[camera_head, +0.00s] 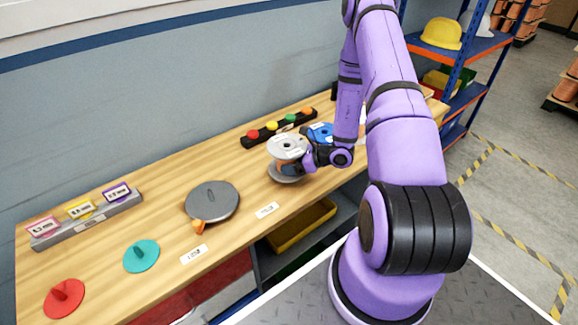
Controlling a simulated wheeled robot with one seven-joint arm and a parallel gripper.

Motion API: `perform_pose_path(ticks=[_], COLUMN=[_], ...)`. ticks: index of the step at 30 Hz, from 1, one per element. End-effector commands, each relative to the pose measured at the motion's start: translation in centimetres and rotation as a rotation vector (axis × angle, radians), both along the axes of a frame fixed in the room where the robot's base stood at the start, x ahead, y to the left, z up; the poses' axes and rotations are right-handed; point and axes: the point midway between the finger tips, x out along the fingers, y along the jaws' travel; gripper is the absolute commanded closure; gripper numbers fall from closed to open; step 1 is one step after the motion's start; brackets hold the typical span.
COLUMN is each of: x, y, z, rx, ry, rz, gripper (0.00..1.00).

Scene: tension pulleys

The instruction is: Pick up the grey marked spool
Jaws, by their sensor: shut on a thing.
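The grey marked spool (287,146) shows a pale grey round top flange with a centre hole and a small mark. A copper-coloured winding shows beneath the flange. My gripper (302,157) reaches in from the right and is shut on the spool at its side, below the top flange. The fingertips are partly hidden by the spool. A grey disc (286,178) shows under the spool; I cannot tell whether it is the lower flange or a separate base, or whether the spool is clear of the bench.
A blue spool (320,132) stands just behind my gripper. A black button strip (279,129) lies behind. On the wooden bench (165,215) are a dark grey disc (212,201), a teal disc (141,257), a red disc (64,299) and a label rack (88,224).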

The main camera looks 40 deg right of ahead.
Motion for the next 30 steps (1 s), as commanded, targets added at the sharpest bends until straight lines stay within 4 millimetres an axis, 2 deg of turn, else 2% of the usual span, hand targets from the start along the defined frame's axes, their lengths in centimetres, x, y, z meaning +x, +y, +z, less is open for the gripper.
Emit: perform_pose_path(ticks=[1, 5, 12, 18, 24, 30], x=[-1.2, -3.8, -9.5, -12.9, -14.8, -15.2], y=[0.1, 0.5, 1.3, 1.8, 2.1, 2.2], z=[-0.1, 0.1, 0.7, 1.0, 1.2, 1.3], rx=[0.005, 0.005, 0.005, 0.004, 0.004, 0.003], ry=[0.008, 0.008, 0.008, 0.006, 0.005, 0.004], rz=[-0.004, -0.004, -0.005, -0.004, -0.003, -0.002], gripper=[0.73, 0.73, 0.73, 0.73, 0.73, 0.73])
